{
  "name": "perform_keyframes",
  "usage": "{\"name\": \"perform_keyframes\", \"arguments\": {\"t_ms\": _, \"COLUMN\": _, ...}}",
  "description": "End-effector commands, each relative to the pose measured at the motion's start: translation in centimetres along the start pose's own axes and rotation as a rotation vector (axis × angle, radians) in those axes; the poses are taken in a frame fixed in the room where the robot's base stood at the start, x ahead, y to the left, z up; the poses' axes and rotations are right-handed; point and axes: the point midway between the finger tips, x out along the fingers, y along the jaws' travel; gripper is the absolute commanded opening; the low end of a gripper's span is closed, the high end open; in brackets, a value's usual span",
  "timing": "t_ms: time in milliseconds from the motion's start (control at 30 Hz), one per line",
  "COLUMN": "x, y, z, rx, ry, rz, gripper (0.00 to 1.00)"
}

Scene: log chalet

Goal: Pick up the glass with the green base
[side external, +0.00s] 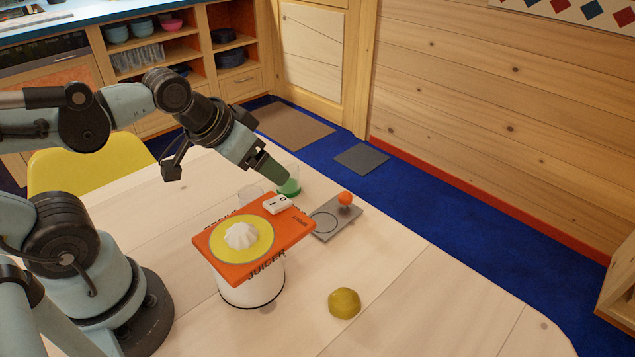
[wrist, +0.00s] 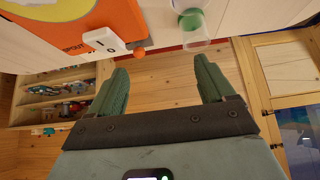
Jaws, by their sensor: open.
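The glass with the green base (side external: 289,187) stands on the table behind the juicer in the side view, its upper part clear and faint. In the wrist view the glass (wrist: 192,22) is at the top edge, right of centre, beyond my fingertips and not between them. My gripper (side external: 277,172) overlaps the glass's upper left in the side view; I cannot tell the exact gap there. In the wrist view my gripper (wrist: 161,66) has its two green fingers wide apart with nothing between them.
An orange-topped juicer (side external: 218,246) stands close in front of the glass. A second clear glass (side external: 250,194) is to its left. A grey board with an orange knob (side external: 337,216) lies to the right, and a yellow-green fruit (side external: 344,303) lies nearer.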

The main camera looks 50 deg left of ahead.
Motion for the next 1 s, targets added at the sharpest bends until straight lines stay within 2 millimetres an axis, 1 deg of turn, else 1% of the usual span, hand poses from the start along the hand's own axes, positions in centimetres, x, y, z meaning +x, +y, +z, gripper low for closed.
{"name": "perform_keyframes", "arguments": {"t_ms": 200, "x": 0.0, "y": 0.0, "z": 0.0, "rx": 0.0, "ry": 0.0, "rz": 0.0, "gripper": 0.82}}
{"name": "perform_keyframes", "arguments": {"t_ms": 267, "x": 0.0, "y": 0.0, "z": 0.0, "rx": 0.0, "ry": 0.0, "rz": 0.0, "gripper": 0.86}}
{"name": "perform_keyframes", "arguments": {"t_ms": 567, "x": 0.0, "y": -0.1, "z": -0.1, "rx": -0.003, "ry": -0.006, "rz": -0.001, "gripper": 0.86}}
{"name": "perform_keyframes", "arguments": {"t_ms": 667, "x": -0.1, "y": -0.3, "z": -0.8, "rx": -0.017, "ry": -0.033, "rz": -0.007, "gripper": 0.86}}
{"name": "perform_keyframes", "arguments": {"t_ms": 833, "x": 0.1, "y": -1.4, "z": -3.0, "rx": -0.067, "ry": -0.139, "rz": -0.025, "gripper": 0.86}}
{"name": "perform_keyframes", "arguments": {"t_ms": 1000, "x": 1.1, "y": -2.8, "z": -5.4, "rx": -0.13, "ry": -0.267, "rz": -0.046, "gripper": 0.86}}
